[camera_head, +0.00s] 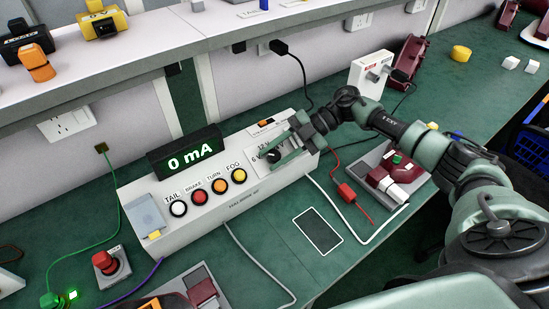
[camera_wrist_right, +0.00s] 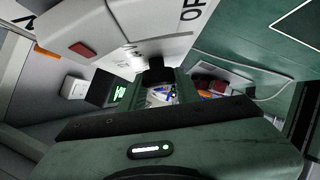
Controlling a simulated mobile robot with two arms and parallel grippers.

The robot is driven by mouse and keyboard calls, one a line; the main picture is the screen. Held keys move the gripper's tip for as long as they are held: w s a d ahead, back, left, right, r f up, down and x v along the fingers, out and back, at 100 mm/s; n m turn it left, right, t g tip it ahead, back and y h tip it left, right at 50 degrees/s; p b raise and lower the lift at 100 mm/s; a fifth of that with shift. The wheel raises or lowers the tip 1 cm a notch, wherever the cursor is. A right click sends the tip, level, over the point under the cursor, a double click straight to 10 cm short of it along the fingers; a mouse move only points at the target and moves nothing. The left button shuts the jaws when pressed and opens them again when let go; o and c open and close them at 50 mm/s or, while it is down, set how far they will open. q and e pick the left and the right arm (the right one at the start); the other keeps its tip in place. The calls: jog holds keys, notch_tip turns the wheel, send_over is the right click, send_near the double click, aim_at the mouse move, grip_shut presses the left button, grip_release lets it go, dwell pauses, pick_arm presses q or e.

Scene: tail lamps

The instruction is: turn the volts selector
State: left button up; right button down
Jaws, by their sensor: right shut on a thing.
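The white lamp tester box (camera_head: 215,215) stands on the green bench and its display (camera_head: 188,152) reads 0 mA. The volts selector is a black knob (camera_head: 272,157) at the right end of its sloped panel, partly covered by my right gripper (camera_head: 281,152). Markings around the knob are mostly hidden. The right gripper is shut on the knob, with its green fingers on either side. In the right wrist view the dark knob (camera_wrist_right: 157,70) shows at the fingertips (camera_wrist_right: 158,86). My left gripper is not in view.
Four round buttons labelled TAIL, BRAKE, TURN and FOG sit left of the knob. A red lamp in a grey fixture (camera_head: 383,176) and a red probe (camera_head: 346,190) lie to the right. A shelf (camera_head: 130,62) runs behind.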

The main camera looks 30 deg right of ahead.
jog(key=shift+f+n+g+h, duration=0.1)
jog(key=shift+n+g+h, duration=0.2)
jog(key=shift+n+g, duration=0.25)
jog(key=shift+s, duration=0.1)
jog(key=c, duration=1)
grip_release()
jog(key=shift+a, duration=0.1)
jog(key=b+v, duration=0.2)
jog(key=v, duration=0.6)
jog(key=shift+a, duration=0.1)
